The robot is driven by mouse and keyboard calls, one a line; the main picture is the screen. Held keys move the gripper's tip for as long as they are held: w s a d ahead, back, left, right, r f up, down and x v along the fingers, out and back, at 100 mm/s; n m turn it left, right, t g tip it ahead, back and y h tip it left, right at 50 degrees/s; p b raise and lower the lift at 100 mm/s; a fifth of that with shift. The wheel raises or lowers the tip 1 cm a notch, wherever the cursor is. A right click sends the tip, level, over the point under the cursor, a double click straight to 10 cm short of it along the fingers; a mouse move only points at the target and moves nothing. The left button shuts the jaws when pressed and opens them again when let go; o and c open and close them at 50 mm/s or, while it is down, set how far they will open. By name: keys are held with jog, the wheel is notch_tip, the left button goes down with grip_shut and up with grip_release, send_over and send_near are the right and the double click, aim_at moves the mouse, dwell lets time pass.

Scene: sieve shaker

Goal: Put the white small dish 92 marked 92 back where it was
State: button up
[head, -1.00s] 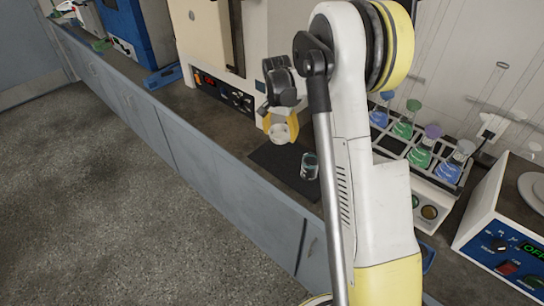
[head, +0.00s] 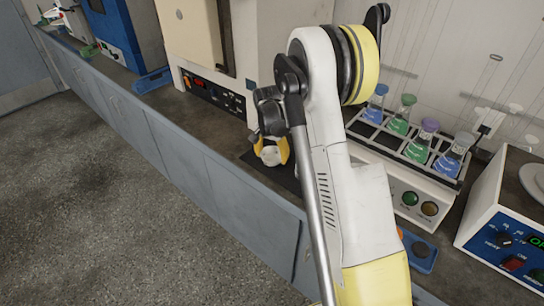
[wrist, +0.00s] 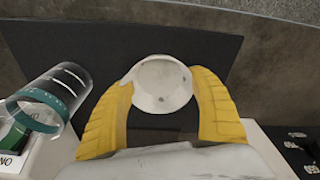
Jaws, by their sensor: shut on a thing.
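The white small dish (wrist: 160,84) is between the yellow fingers of my gripper (wrist: 164,78) in the wrist view, with a finger on either side of it. In the head view the dish (head: 270,156) shows between the yellow fingers (head: 271,150), low over the dark mat (head: 287,177). I cannot tell whether its underside touches the mat. The mat (wrist: 70,40) fills much of the wrist view behind the dish. No number is readable on the dish; small dark specks show on its face.
A glass beaker with a teal band (wrist: 48,98) is left of my gripper in the wrist view; my arm hides it in the head view. A rack with several coloured flasks (head: 440,165) stands right of my arm. An oven panel (head: 212,92) is behind.

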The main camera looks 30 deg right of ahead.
jog(key=shift+f, duration=0.2)
jog(key=o, duration=1.3)
jog(key=shift+c, duration=0.2)
